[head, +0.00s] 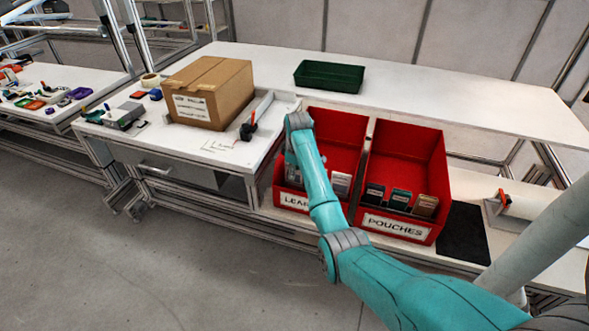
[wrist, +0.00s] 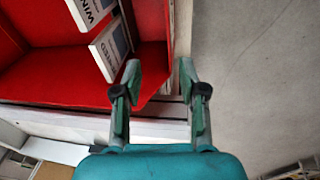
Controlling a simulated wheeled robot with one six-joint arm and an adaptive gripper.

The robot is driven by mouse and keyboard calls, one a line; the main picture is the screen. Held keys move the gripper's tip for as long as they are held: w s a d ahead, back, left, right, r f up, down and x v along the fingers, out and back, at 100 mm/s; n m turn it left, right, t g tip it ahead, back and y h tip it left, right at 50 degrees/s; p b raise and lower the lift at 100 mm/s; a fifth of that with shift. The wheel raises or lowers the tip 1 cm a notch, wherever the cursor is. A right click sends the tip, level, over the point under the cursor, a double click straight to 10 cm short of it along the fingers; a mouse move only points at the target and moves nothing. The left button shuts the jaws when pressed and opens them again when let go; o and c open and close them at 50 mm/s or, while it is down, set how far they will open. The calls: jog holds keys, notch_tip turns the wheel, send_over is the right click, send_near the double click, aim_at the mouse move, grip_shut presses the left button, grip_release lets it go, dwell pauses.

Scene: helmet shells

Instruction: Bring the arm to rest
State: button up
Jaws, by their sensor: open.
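My teal arm (head: 320,195) reaches over the front of the left red bin (head: 339,128), whose label starts "LEA". My gripper (wrist: 160,80) is open, with nothing between its fingertips in the wrist view. Its fingers are near the red bin's edge, with grey floor on the right. In the head view the gripper is mostly hidden by the arm. Two light boxes with print, one a tilted box (wrist: 110,48), show in the red bin close to the left finger; I cannot tell whether they touch it.
The right red bin (head: 409,150), labelled "POUCHES", holds several small packs. A cardboard box (head: 208,95) and an orange-handled tool (head: 248,128) are on the left table. A green tray (head: 330,76) stands behind. A black mat (head: 462,233) lies right of the bins.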

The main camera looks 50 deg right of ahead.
dwell(0.3)
jog(key=s+a+f+t, duration=0.2)
jog(key=s+a+f, duration=0.1)
jog(key=a+f, duration=0.65)
jog(key=s+a+f+m+t+h, duration=0.1)
jog(key=s+a+f+t, duration=0.1)
jog(key=s+a+f, duration=0.55)
jog(key=s+a+f+m+t, duration=0.15)
jog(key=s+a+f, duration=0.25)
jog(key=s+a, duration=0.55)
jog(key=s+a+r+t, duration=0.2)
jog(key=s+a+r, duration=0.25)
jog(key=s, duration=0.35)
jog(key=s+a+r+t, duration=0.2)
jog(key=s+a+r, duration=0.25)
jog(key=s, duration=0.35)
jog(key=s+a+r+t+y, duration=0.1)
jog(key=s+a+r+t, duration=0.1)
jog(key=s+r, duration=0.4)
jog(key=s+a+r+m+t+y, duration=0.1)
jog(key=s+a+r, duration=0.2)
jog(key=s+r, duration=0.4)
notch_tip(320, 180, up, 7)
jog(key=shift+s+t, duration=0.15)
jog(key=shift+t, duration=0.2)
